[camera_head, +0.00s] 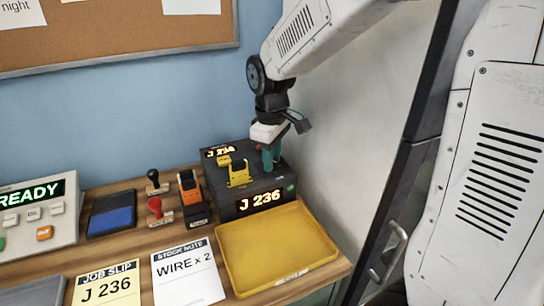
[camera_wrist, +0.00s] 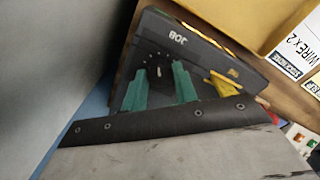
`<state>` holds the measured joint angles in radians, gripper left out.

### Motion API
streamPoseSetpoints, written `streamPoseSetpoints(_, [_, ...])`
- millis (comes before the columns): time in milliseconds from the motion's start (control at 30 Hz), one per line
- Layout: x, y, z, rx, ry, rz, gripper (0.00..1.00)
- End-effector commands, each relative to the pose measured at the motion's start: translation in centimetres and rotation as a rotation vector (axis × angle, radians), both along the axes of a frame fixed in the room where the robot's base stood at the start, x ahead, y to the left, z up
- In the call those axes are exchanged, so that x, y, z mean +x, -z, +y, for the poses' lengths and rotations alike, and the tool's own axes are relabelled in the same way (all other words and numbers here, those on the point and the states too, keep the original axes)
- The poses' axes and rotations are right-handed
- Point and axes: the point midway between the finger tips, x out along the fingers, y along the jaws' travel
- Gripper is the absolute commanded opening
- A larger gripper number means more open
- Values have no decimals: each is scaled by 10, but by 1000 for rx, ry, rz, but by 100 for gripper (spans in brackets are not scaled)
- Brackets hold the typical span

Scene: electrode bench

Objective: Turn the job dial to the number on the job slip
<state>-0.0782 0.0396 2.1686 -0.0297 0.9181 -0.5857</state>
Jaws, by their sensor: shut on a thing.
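The job slip (camera_head: 107,284) is a yellow card at the bench front that reads "J 236". The dark job box (camera_head: 228,206) stands at the back right of the bench.
A yellow part (camera_head: 238,173) rises from the box top just left of my gripper. An empty yellow tray (camera_head: 275,250) lies in front. An orange-and-black tool (camera_head: 191,194), stamps and a blue ink pad (camera_head: 111,218) stand left. A wall is close on the right.

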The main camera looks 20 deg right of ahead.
Motion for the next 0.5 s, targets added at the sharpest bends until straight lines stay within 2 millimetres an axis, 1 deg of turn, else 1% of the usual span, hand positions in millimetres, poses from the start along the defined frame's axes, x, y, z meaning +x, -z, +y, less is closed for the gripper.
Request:
streamPoseSetpoints(100, [1, -1, 0, 1, 1, -3, 6])
streamPoseSetpoints(133, [1, -1, 0, 1, 1, -3, 31])
streamPoseSetpoints(167, [1, -1, 0, 1, 1, -3, 40])
streamPoseSetpoints(200, [1, -1, 0, 1, 1, -3, 50])
streamPoseSetpoints(500, [0, -2, 0, 0, 1, -1, 50])
